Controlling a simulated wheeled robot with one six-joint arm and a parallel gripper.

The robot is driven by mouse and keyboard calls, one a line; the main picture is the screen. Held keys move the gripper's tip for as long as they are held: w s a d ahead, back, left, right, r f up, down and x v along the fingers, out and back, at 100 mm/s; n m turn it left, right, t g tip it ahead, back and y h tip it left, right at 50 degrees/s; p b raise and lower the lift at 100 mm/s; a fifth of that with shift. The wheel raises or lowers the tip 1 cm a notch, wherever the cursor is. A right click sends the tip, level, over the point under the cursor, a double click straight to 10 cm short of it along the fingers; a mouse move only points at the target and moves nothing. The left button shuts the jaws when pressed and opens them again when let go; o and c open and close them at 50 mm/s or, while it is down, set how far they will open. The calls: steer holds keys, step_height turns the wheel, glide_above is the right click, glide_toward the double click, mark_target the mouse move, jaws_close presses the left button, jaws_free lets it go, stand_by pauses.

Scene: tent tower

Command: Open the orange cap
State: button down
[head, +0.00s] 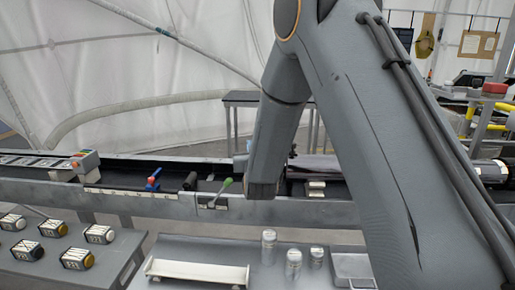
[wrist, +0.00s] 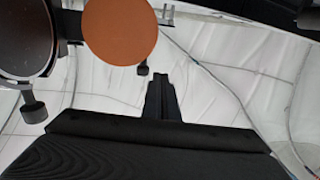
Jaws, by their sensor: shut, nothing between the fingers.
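The orange cap (wrist: 120,30) shows in the wrist view as a flat round orange disc at the top, left of centre. Beside it on the left is a dark round opening (wrist: 25,40) with a grey rim, cut off by the picture edge. My gripper (wrist: 161,82) is shut and empty, its dark fingers pointing up in the middle of the wrist view. The fingertips appear below and right of the cap, apart from it in the picture. In the head view I cannot make out the cap, and my arm hides much of the middle and right.
The head view shows a long grey rail bench (head: 130,203) with a green-tipped lever (head: 224,186) and a blue-and-red lever (head: 153,180). Several small boxes (head: 54,228) sit on a panel at left. Metal canisters (head: 293,264) stand in front. White tent fabric hangs behind.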

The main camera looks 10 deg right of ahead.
steer(key=s+a+b, duration=0.2)
steer(key=s+a, duration=0.4)
steer(key=s, duration=0.4)
steer(key=s+d+f+g, duration=0.1)
steer(key=d+f+g, duration=0.2)
steer(key=s+d+f+g+y, duration=0.1)
steer(key=f, duration=0.1)
steer(key=shift+s+d, duration=0.2)
steer(key=shift+s, duration=0.1)
steer(key=s+d+f+g, duration=0.1)
steer(key=s, duration=0.1)
steer(key=s+d+f+g, duration=0.2)
steer(key=s, duration=0.1)
steer(key=s+d+f+g, duration=0.1)
steer(key=s+f+g, duration=0.1)
steer(key=s, duration=0.1)
steer(key=shift+d, duration=0.35)
steer(key=s+d+f+g, duration=0.1)
steer(key=s+d+g, duration=0.3)
steer(key=s, duration=0.7)
steer(key=s+d+f+g+h, duration=0.1)
steer(key=s+d+g, duration=0.3)
steer(key=s, duration=0.7)
steer(key=shift+d+g, duration=0.4)
